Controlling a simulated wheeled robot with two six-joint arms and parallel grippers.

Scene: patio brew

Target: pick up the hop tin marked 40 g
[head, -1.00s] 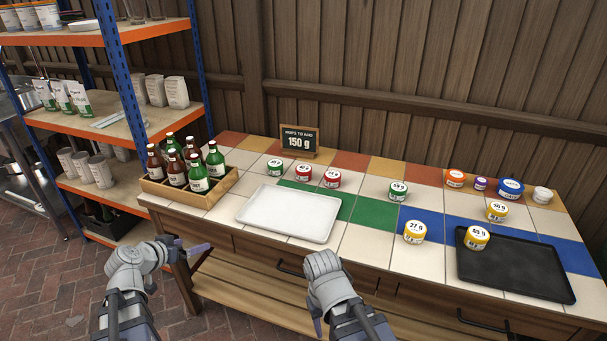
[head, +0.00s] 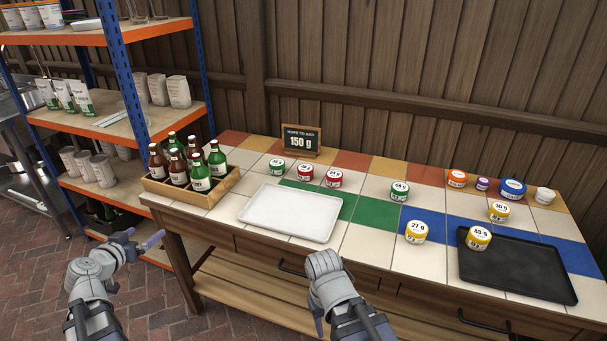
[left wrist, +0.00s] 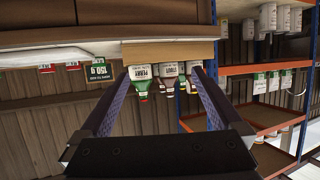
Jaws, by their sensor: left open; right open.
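Several hop tins stand on the tiled table. A green tin (head: 277,166) and two red tins (head: 305,171) (head: 333,178) stand behind the white tray. Another green tin (head: 399,190) is at the middle. Yellow tins, one marked 27 g (head: 416,231), are at the right; one stands on the black tray (head: 478,238), another behind it (head: 499,211). Most labels are too small to read surely; I cannot tell which says 40 g. My left gripper (head: 145,238) is open and empty, left of the table. My right gripper (head: 322,262) is at the front edge, its fingers mostly hidden.
A white tray (head: 288,224) lies empty on the table. A wooden crate of bottles (head: 215,192) stands at the left end; its bottles show upside down in the left wrist view (left wrist: 140,77). A sign reads 150 g (head: 301,141). Shelving (head: 107,127) stands at left.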

